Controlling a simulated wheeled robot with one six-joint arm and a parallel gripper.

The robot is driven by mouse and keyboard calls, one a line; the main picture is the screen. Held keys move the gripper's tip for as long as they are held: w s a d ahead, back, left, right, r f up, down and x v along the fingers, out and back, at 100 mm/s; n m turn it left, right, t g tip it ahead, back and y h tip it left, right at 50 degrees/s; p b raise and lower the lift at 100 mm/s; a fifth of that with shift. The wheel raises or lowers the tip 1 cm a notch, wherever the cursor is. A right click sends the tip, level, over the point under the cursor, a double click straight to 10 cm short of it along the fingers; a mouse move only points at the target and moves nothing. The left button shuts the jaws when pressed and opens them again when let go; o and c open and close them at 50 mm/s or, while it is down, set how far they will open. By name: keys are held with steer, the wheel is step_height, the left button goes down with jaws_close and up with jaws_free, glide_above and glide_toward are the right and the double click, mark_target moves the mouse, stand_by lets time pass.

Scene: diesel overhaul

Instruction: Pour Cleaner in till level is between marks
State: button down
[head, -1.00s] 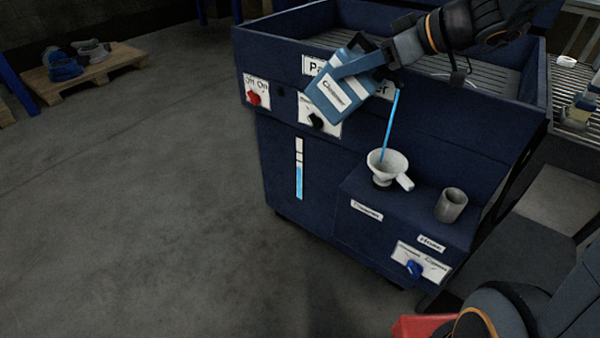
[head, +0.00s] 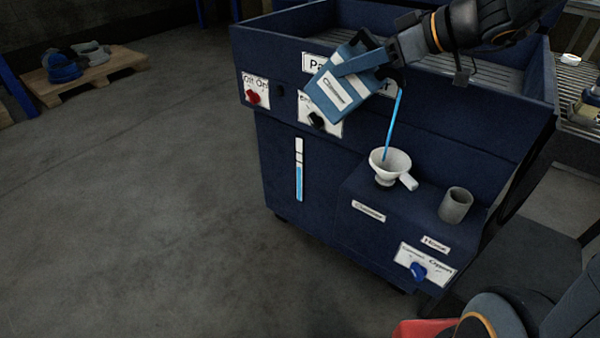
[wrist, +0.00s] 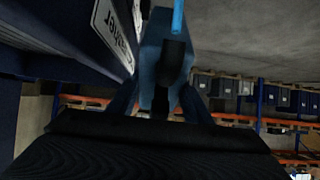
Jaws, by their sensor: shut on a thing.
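My gripper (head: 376,62) is shut on a blue container labelled Cleaner (head: 340,88), held tilted above the front of the dark blue parts washer (head: 300,225). A thin blue stream (head: 394,120) runs from the container down into the white funnel (head: 391,165), which sits on the washer's lower step. The level gauge (head: 299,170) on the front shows blue fill up to about its lower dark mark, with white above it. In the wrist view the container (wrist: 165,60) fills the middle, with the blue stream at the top; its spout is not clear.
A grey cup-like fitting (head: 456,204) stands right of the funnel, above a Hose label. Open floor lies left; a pallet (head: 85,78) stands far back left.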

steer(key=shift+s+d+f+t+y+b, duration=0.2)
steer(key=shift+f+t+y+b, duration=0.25)
steer(key=shift+b, duration=3.3)
steer(key=shift+s+d+f+t+y+b, duration=0.1)
steer(key=shift+d+f+t+y+b, duration=0.3)
steer(key=shift+b, duration=3.3)
stand_by(0.5)
